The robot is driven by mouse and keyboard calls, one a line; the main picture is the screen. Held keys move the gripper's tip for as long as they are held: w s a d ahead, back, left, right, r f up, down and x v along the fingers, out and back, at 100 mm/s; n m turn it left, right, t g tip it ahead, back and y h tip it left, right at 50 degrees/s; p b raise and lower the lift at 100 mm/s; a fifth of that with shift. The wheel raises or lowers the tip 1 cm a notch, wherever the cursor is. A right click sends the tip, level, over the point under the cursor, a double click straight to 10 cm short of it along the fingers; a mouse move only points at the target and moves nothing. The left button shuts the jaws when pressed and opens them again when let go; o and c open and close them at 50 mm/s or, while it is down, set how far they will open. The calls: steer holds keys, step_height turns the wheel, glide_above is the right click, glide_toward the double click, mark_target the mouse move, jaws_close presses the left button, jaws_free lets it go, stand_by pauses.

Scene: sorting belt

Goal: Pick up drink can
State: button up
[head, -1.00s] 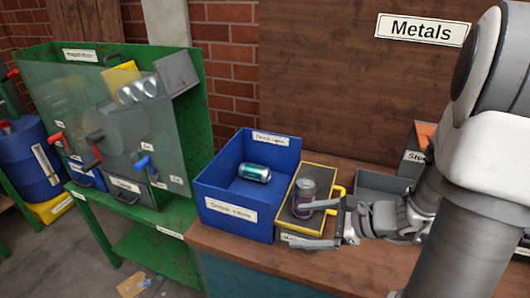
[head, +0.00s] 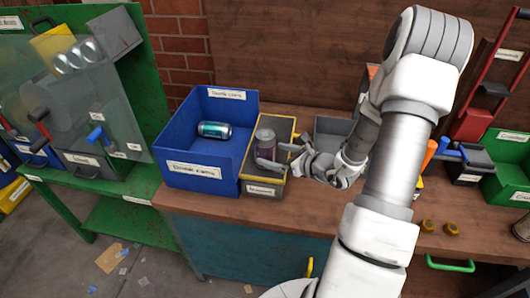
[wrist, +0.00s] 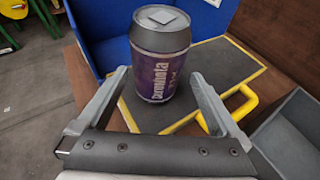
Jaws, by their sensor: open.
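A purple drink can with a grey top (wrist: 159,70) stands upright on a dark, yellow-edged box (wrist: 226,62). In the head view the can (head: 265,144) is just beyond my gripper (head: 269,158). My gripper (wrist: 158,92) is open in the wrist view, its two fingers reaching toward the can with one on each side of its lower part. Any contact between fingers and can is not clear. A second can, teal and silver (head: 214,130), lies on its side in the blue bin (head: 197,172), which bears a drink cans label.
A grey open tray (head: 332,128) is right of the yellow-edged box. A yellow handle (wrist: 243,103) sticks up close to the right finger. The blue bin's wall stands close on the left. The wooden bench (head: 290,214) is clear in front.

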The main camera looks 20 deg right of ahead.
mark_target(259, 151)
steer(key=shift+a+x, duration=0.2)
steer(key=shift+x, duration=3.25)
steer(key=shift+s+r, duration=0.1)
steer(key=c, duration=1.2)
steer(key=shift+o, duration=0.2)
steer(key=shift+r, duration=0.1)
